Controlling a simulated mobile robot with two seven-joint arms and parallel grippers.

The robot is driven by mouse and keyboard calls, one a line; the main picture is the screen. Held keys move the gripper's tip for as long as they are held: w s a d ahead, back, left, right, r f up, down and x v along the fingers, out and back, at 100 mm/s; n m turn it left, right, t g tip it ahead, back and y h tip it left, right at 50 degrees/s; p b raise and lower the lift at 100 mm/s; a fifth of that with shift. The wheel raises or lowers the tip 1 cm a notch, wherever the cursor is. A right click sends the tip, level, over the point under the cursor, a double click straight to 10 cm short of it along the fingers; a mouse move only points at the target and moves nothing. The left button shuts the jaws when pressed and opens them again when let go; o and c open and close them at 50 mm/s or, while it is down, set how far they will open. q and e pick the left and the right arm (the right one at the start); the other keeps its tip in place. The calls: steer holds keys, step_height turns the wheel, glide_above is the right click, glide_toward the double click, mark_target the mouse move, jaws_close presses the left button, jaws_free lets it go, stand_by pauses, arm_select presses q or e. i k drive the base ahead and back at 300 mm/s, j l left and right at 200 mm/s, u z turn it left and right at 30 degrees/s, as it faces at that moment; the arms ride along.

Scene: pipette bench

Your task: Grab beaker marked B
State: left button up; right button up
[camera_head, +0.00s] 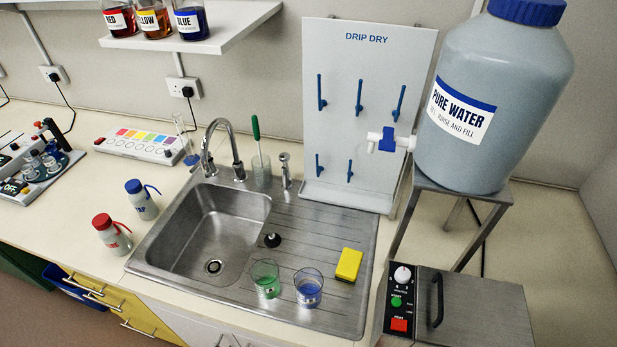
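Two small clear beakers stand upright side by side on the ribbed drainboard of the sink (330,237), near its front edge. The left beaker (265,279) holds or is tinted green. The right beaker (308,288) is blue and seems to have a pale marking on its front. The markings are too small to read, so I cannot tell which one is marked B. Neither of my grippers is in view.
A yellow sponge (348,264) lies right of the beakers, and a black stopper (272,240) lies behind them. A hot-plate-like device (470,305) and a large water tank (490,100) on a stand are to the right. Red (112,235) and blue (142,200) bottles stand left of the basin.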

mark_target(308, 282)
steer(key=i+j+z, duration=0.2)
steer(key=j, duration=0.2)
steer(key=i+j+z, duration=0.2)
steer(key=j, duration=0.2)
steer(key=j+z, duration=0.15)
steer(key=j, duration=0.3)
